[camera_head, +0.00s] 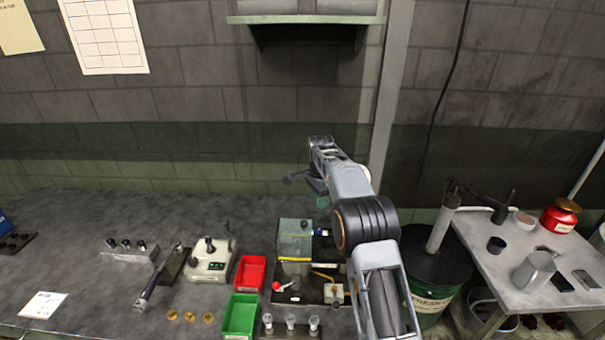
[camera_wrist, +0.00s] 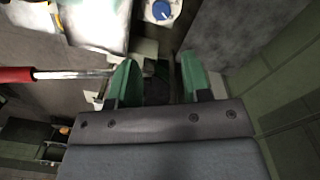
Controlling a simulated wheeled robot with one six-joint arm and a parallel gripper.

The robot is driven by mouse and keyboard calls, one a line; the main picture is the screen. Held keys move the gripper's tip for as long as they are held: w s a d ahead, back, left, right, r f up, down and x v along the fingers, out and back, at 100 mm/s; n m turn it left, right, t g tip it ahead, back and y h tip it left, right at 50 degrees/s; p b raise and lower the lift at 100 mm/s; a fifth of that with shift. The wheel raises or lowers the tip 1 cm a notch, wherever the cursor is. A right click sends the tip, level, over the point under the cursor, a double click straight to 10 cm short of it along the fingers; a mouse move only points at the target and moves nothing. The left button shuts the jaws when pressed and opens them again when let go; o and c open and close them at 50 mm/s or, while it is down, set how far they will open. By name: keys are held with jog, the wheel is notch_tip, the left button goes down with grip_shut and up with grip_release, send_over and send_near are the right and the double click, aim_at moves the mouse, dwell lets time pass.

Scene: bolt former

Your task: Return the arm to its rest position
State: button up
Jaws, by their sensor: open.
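My arm reaches up and away over the right side of the bench in the head view. My gripper (camera_head: 320,198) is at its far end, above the back of the bolt former (camera_head: 294,240), with its fingers partly hidden by my wrist. In the wrist view my gripper (camera_wrist: 160,82) shows two green fingers spread apart. I see nothing held between them. Parts of a machine lie below and beyond the fingertips. A red-handled metal rod (camera_wrist: 70,74) reaches in from the left, near the left finger. I cannot tell whether they touch.
A red bin (camera_head: 249,274) and a green bin (camera_head: 240,316) stand left of the machine. A wall shelf (camera_head: 305,19) hangs above. A dark green drum (camera_head: 435,275) and a side table (camera_head: 500,262) are right of my arm.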

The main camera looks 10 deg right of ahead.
jog(key=s+r+n+t, duration=0.1)
jog(key=s+r+n, duration=0.3)
jog(key=s+r, duration=0.3)
jog(key=s+r+n+t, duration=0.2)
jog(key=s+r+n, duration=0.25)
jog(key=s, duration=0.55)
jog(key=s+f+n+t, duration=0.1)
jog(key=s+f+n, duration=0.1)
jog(key=s, duration=0.7)
jog(key=s+f+n+t, duration=0.1)
jog(key=s+f+n, duration=0.2)
jog(key=s, duration=0.6)
jog(key=shift+n, duration=0.65)
jog(key=shift+w, duration=0.1)
